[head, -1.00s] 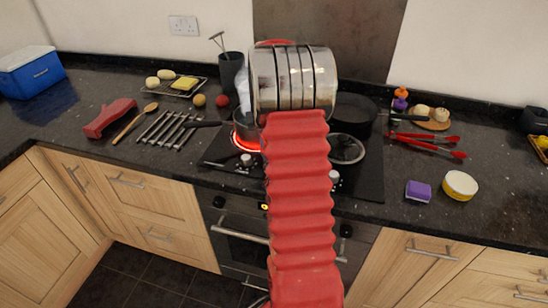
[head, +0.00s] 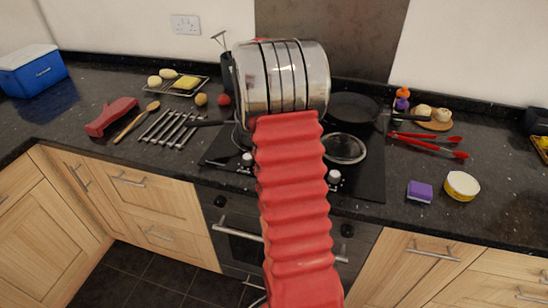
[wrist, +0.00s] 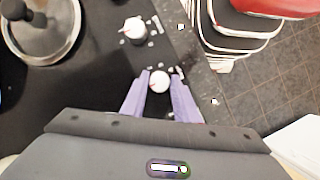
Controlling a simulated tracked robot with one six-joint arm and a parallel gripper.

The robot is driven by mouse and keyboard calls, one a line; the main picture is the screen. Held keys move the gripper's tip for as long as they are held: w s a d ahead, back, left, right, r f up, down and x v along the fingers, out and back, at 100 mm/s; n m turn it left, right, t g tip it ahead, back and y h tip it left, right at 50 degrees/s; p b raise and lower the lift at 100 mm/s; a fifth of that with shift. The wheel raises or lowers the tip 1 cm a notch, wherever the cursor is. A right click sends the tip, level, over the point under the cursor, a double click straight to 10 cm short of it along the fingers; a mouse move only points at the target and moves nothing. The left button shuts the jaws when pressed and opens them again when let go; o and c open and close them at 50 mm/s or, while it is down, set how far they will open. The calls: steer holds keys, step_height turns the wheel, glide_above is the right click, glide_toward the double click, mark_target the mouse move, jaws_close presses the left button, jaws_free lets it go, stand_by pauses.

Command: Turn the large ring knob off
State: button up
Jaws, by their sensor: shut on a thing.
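The black hob (head: 372,188) has white round knobs along its front. In the wrist view, my gripper (wrist: 160,85) has its two purple fingers on either side of a white knob (wrist: 158,80) and is shut on it. A second white knob (wrist: 133,27) is apart from the fingers, above them in the picture. In the head view, my red arm and its metal cylinder hide the gripper and the held knob. Other knobs show left (head: 247,158) and right (head: 334,177) of my arm. No cooking ring glows in the visible part of the hob.
A lidded pan (wrist: 40,30) stands close to the knobs, also seen in the head view (head: 345,148). A frying pan (head: 352,107) is behind it. Red tongs (head: 428,144), a purple sponge (head: 420,191) and a yellow-edged tub (head: 461,185) lie on the right worktop.

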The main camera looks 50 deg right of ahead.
steer(key=shift+w, duration=0.1)
steer(key=o, duration=1.1)
steer(key=shift+c, duration=0.2)
steer(key=v, duration=1.3)
steer(key=shift+r, duration=0.3)
